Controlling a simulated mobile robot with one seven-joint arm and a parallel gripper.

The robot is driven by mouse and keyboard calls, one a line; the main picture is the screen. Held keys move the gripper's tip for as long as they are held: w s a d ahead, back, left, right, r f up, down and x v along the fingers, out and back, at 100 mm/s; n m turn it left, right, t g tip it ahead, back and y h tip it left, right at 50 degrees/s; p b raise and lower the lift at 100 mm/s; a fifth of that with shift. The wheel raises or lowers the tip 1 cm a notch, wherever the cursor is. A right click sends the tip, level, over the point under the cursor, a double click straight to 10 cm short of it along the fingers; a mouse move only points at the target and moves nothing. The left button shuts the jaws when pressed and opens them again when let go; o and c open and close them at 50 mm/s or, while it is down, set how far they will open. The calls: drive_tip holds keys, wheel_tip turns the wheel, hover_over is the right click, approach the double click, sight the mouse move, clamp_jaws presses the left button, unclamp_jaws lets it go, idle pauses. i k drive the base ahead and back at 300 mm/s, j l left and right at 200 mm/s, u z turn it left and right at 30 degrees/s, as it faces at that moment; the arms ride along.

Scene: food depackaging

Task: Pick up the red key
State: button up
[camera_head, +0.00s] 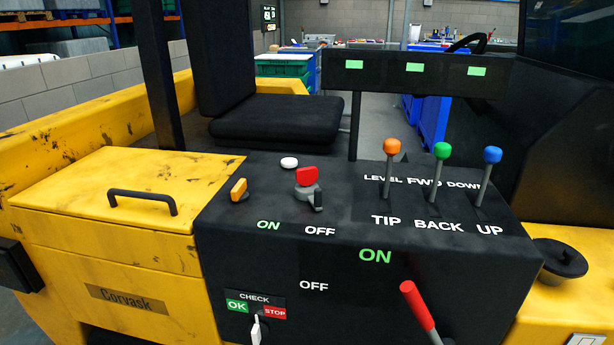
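A red key (306,175) with a blocky head sits upright in a grey, round switch base on the black control panel, near the picture's centre. The base has a dark tab on its right side, and the labels ON and OFF are printed in front of it. I cannot tell how deep the key sits in the base. My gripper is not in view.
A yellow knob (239,190) and a white button (289,162) are close to the key. Orange (391,147), green (442,151) and blue (492,155) topped levers stand to its right. A red-handled lever (417,305) rises in front.

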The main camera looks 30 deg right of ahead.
sight(306, 178)
drive_tip(key=z, duration=0.8)
drive_tip(key=l+u, duration=0.6)
drive_tip(key=i+l, duration=0.6)
drive_tip(key=l, duration=0.15)
